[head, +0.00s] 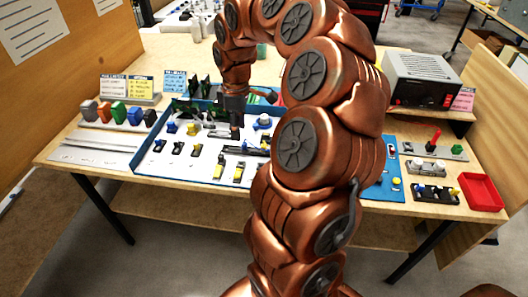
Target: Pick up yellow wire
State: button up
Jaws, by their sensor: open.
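My gripper (235,133) points down over the white-floored, blue-walled tray (148,165) in the middle of the workbench. Its jaws are small and dark here, and I see nothing held in them. Several small parts with yellow on them lie in the tray: one at the back left (191,130), and two near the front, a left one (219,168) and a right one (239,172). I cannot tell which of these, if any, is the yellow wire. My arm hides the tray's right side and part of the bench.
Coloured parts (119,112) stand in a row at the left behind a grey rail (95,141). A power supply box (422,82) stands at the back right. A red bin (480,192) and a blue panel (392,178) lie at the right. Wooden side walls bound the bench.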

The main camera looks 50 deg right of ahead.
send_over(262, 145)
notch_tip(262, 145, down, 4)
jog(key=shift+w+d+f+b, duration=0.1)
jog(key=shift+f+b, duration=0.05)
jog(key=shift+b, duration=0.2)
jog(key=shift+d+f, duration=0.2)
jog(key=shift+f, duration=0.05)
jog(key=shift+a+f+p, duration=0.15)
jog(key=shift+f+p, duration=0.3)
jog(key=shift+f, duration=1.4)
jog(key=shift+a+f+p, duration=0.15)
jog(key=shift+f+p, duration=0.25)
jog(key=shift+f, duration=1.45)
jog(key=c, duration=0.8)
